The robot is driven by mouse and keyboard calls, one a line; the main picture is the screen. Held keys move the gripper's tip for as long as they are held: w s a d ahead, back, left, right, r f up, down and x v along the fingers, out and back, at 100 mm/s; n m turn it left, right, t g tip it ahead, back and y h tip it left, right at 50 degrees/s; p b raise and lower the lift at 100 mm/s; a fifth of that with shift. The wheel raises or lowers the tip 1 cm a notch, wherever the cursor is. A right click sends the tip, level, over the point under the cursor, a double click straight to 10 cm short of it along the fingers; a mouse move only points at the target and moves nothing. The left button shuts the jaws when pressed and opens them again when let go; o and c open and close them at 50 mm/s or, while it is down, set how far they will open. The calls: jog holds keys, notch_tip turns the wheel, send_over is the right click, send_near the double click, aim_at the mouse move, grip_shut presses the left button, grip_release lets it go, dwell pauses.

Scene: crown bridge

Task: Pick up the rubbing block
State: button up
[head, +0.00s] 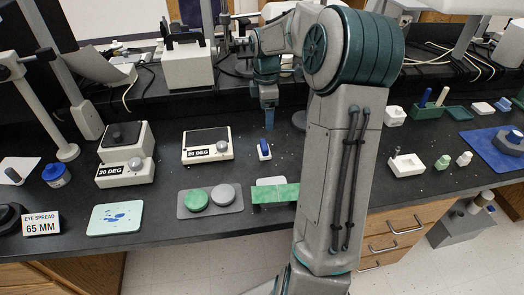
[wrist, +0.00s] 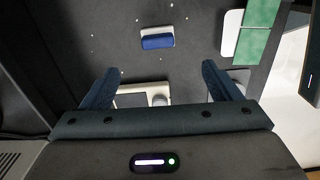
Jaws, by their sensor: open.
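A small blue-and-white block, which looks like the rubbing block (head: 264,150), lies on the black bench top near its middle. In the wrist view the rubbing block (wrist: 157,38) shows its blue side and pale top, ahead of the fingertips and between their lines. My gripper (head: 269,119) points down above the bench, close to the block in the head view. In the wrist view my gripper (wrist: 159,68) has its two dark blue fingers wide apart with nothing held between them. The exact height above the block is hard to tell.
A white device marked 20 DEG (head: 207,144) stands left of the block. A grey tray (head: 210,212) with green and grey discs and a green-and-white plate (head: 274,192) lie nearer the front edge. Bare bench surrounds the block, with small pale specks.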

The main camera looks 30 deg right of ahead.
aim_at(264, 144)
jog(key=f, duration=0.9)
jog(key=shift+w+d+b, duration=0.25)
jog(key=shift+d+b, duration=0.1)
jog(key=shift+b, duration=0.05)
jog(key=f, duration=0.2)
jog(key=a+f, duration=0.1)
jog(key=f, duration=0.1)
jog(key=shift+w+f, duration=0.1)
jog(key=shift+f, duration=0.6)
jog(key=c, duration=1.1)
